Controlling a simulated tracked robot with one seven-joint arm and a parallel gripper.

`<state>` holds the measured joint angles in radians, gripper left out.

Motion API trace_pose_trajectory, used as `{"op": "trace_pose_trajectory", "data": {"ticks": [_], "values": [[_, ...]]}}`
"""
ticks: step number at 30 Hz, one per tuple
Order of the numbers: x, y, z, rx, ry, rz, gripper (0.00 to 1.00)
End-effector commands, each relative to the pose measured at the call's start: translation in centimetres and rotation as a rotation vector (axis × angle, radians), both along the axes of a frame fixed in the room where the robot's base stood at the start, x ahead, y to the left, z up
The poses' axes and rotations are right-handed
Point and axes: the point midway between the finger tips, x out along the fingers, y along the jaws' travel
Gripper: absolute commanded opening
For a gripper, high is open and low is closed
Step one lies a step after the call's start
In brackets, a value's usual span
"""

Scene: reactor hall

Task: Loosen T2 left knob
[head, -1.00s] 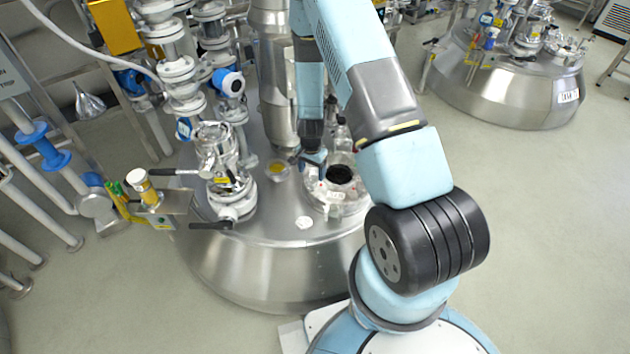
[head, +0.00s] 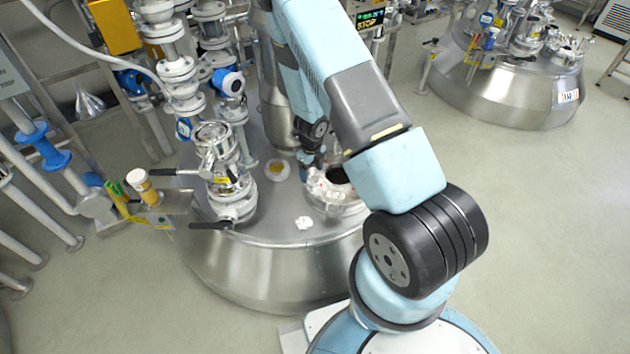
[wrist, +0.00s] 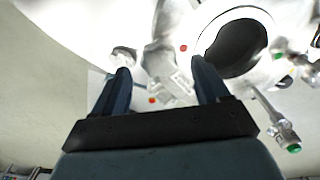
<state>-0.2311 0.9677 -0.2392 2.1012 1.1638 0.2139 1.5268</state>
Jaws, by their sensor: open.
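The near steel tank (head: 270,275) carries a round port (head: 340,203) with a dark opening, partly covered by my arm in the head view. My gripper (head: 305,168) is at the left side of this port. In the wrist view my gripper (wrist: 160,66) is open, its two dark blue fingers apart. A pale metal clamp piece (wrist: 168,78) on the port's rim shows between the fingers, with red dots near it. I cannot tell whether the fingers touch it. A rounded pale knob (wrist: 124,54) lies just beyond the left finger. No label shows which knob is T2 left.
A rod with a green end (wrist: 285,135) sticks out right of the fingers. A valve stack (head: 218,170) with dark handles stands left of the port. A second tank (head: 505,85) stands far right; the floor between is clear.

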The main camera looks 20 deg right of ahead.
Motion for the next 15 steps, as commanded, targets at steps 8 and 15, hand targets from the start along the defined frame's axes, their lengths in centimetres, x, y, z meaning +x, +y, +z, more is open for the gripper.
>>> {"op": "trace_pose_trajectory", "data": {"ticks": [8, 15], "values": [[-0.01, 0.03, 0.00, -0.001, 0.000, -0.368, 0.74], [-0.01, 0.07, 0.00, 0.000, 0.000, -0.647, 0.74]]}}
